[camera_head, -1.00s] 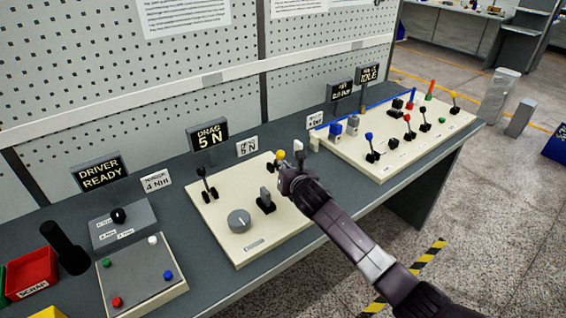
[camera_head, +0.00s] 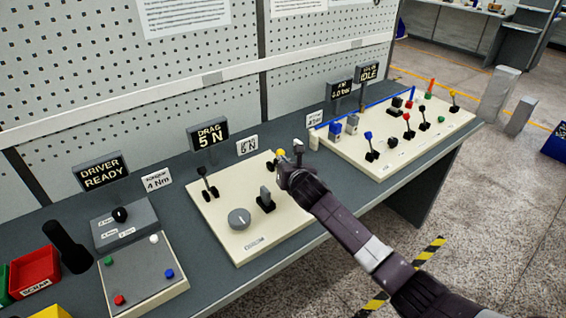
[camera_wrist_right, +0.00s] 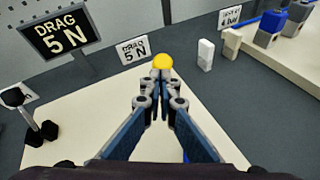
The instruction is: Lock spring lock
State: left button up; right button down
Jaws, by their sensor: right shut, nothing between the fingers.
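My right gripper (camera_head: 291,165) is over the far right part of a cream panel (camera_head: 224,214) and is shut with nothing in it. In the right wrist view its fingertips (camera_wrist_right: 160,82) meet just in front of a yellow ball knob (camera_wrist_right: 163,62). I cannot tell whether they touch it. The yellow knob also shows in the head view (camera_head: 281,154), beside the gripper, which hides part of its lever. No part is clearly marked as the spring lock. My left gripper is not in view.
The panel also bears a black lever (camera_head: 204,175), a grey dial (camera_head: 239,219) and a grey-topped switch (camera_head: 265,196). The DRAG 5 N sign (camera_head: 209,134) stands behind it. A second panel (camera_head: 376,170) with several levers lies to the right. A button box (camera_head: 144,277) is at the left.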

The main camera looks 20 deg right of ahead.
aim_at(278, 152)
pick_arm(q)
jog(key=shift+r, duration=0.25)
pick_arm(e)
jog(key=shift+w+r, duration=0.15)
jog(key=shift+r, duration=0.1)
jog(key=shift+w+a+r+p, duration=0.2)
jog(key=shift+w+r+p, duration=0.3)
jog(key=shift+p, duration=0.15)
jog(key=shift+w+a+r+p, duration=0.15)
jog(key=shift+w+r+p, duration=0.3)
jog(key=shift+p, duration=0.2)
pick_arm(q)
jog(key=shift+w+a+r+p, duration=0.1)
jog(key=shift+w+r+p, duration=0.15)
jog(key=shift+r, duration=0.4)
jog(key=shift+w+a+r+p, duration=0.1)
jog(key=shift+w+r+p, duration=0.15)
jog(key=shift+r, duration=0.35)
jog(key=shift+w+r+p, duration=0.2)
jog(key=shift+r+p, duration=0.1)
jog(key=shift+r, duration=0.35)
pick_arm(e)
jog(key=w+a, duration=0.2)
jog(key=w, duration=0.4)
jog(key=shift+w+a+r, duration=0.25)
jog(key=shift+w+r, duration=0.1)
jog(key=shift+r, duration=0.05)
jog(key=shift+w, duration=0.1)
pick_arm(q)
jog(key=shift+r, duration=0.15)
